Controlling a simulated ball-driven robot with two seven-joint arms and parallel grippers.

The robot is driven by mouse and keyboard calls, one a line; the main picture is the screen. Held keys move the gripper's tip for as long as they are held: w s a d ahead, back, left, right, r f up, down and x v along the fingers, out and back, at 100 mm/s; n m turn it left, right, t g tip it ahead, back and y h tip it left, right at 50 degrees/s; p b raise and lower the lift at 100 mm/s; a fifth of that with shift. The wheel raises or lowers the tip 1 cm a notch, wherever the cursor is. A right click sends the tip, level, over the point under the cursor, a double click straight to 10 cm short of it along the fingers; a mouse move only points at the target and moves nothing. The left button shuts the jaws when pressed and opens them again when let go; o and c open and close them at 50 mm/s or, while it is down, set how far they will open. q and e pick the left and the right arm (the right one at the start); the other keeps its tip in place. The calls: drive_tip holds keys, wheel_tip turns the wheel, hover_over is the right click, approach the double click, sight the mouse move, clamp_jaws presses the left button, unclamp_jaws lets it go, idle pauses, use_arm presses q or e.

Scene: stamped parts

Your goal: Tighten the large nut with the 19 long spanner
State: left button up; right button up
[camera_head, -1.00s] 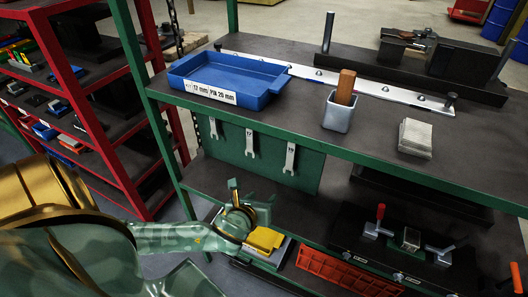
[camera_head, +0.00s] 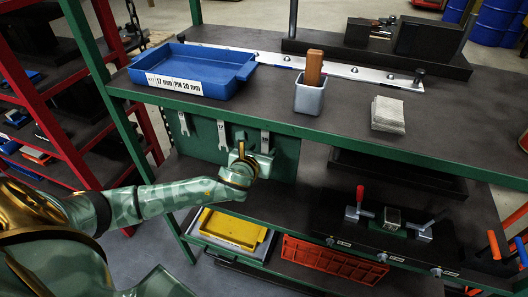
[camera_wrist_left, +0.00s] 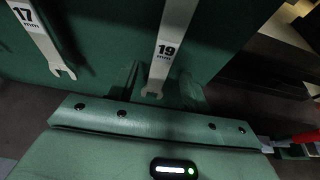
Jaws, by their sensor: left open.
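The 19 spanner (camera_head: 265,140) hangs on the green panel below the upper shelf; it also shows in the left wrist view (camera_wrist_left: 164,45), with its open jaw end pointing down. The 17 spanner (camera_head: 221,133) hangs to its left, also seen in the left wrist view (camera_wrist_left: 38,38). My left gripper (camera_head: 264,162) is open at the lower end of the 19 spanner. In the left wrist view its green fingers (camera_wrist_left: 158,88) lie around or just behind that end; contact cannot be told. I cannot make out the large nut. My right gripper is out of view.
A blue tray (camera_head: 187,56), a grey cup with a wooden block (camera_head: 309,97) and a pale stack (camera_head: 388,112) stand on the upper shelf. A fixture with a red-handled clamp (camera_head: 359,200) sits below. Yellow (camera_head: 232,228) and orange (camera_head: 330,260) bins are lower.

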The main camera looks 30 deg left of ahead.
use_arm(q)
drive_tip(key=shift+x, duration=1.05)
drive_tip(key=shift+c, duration=0.3)
clamp_jaws()
drive_tip(key=shift+r, duration=0.1)
drive_tip(key=shift+s+d+r+p, duration=0.15)
drive_tip(key=shift+r+p, duration=0.15)
drive_tip(key=shift+p, duration=0.2)
